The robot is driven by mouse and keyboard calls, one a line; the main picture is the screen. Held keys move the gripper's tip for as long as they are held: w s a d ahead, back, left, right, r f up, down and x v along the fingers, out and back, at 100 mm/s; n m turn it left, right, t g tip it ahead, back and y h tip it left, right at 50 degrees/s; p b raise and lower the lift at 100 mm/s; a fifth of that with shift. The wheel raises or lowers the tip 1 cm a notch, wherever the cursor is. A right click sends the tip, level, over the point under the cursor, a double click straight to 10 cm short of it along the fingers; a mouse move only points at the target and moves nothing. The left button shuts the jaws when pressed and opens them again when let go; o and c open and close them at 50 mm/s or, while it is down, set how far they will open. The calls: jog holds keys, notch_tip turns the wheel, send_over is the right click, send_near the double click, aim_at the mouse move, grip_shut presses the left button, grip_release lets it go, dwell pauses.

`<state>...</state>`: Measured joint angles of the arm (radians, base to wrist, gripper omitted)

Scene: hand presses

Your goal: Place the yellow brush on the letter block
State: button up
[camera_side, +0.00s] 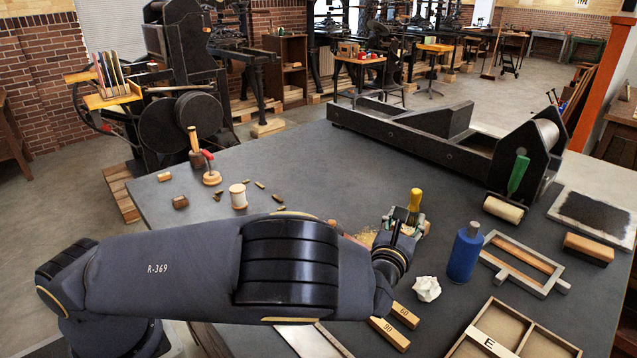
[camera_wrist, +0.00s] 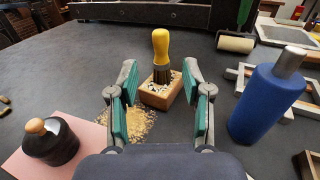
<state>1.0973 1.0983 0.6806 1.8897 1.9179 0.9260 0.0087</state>
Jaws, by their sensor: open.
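The yellow brush (camera_side: 415,198) stands upright, handle up. In the wrist view the brush (camera_wrist: 161,48) has dark bristles resting on a wooden block (camera_wrist: 160,95) with a speckled black-and-white top; I cannot tell whether that marking is a letter. A pale piece marked E (camera_side: 492,343) lies across the wooden tray at the lower right in the side view. My gripper (camera_wrist: 159,80) is open and empty, its green-padded fingers to either side of the block's near part, with the brush ahead between them. In the side view my gripper (camera_side: 404,224) partly hides the block.
A blue bottle (camera_wrist: 268,100) stands close on the right. Shavings (camera_wrist: 135,128) and a black wooden-knobbed pot (camera_wrist: 50,140) on pink paper lie to the left. The side view shows crumpled paper (camera_side: 427,289), a divided tray (camera_side: 538,340) and a frame (camera_side: 525,263).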

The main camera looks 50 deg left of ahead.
jog(key=s+a+r+n+g+y, duration=0.1)
jog(key=s+a+n+g, duration=0.1)
jog(key=a+n, duration=0.2)
jog(key=s+a+r+n+g+y, duration=0.2)
jog(key=a+n+g, duration=0.1)
jog(key=a+n, duration=0.1)
jog(key=s+a+r+n+g+y, duration=0.1)
jog(key=s+a+r+n+g, duration=0.1)
jog(key=a+n, duration=0.2)
jog(key=shift+s+a+g+y, duration=0.15)
jog(key=shift+s+a, duration=0.05)
jog(key=shift+a, duration=0.3)
jog(key=shift+s+a+g+y, duration=0.15)
jog(key=shift+s+a, duration=0.05)
jog(key=shift+a, duration=0.25)
jog(key=s+a+r+n+g+h, duration=0.2)
jog(key=s+a+n+g, duration=0.3)
jog(key=s+n, duration=0.3)
jog(key=s+d+r+n+h, duration=0.2)
jog(key=s+n+h, duration=0.1)
jog(key=s, duration=0.3)
jog(key=s+d+r+n+t+h, duration=0.1)
jog(key=s+d+r+n+h, duration=0.1)
jog(key=s, duration=0.4)
jog(key=s+d+r+n+h, duration=0.2)
jog(key=s+r+n+h, duration=0.1)
jog(key=s+n, duration=0.3)
jog(key=shift+s+r+t+h, duration=0.15)
jog(key=shift+s+t+h, duration=0.15)
jog(key=shift+h, duration=0.5)
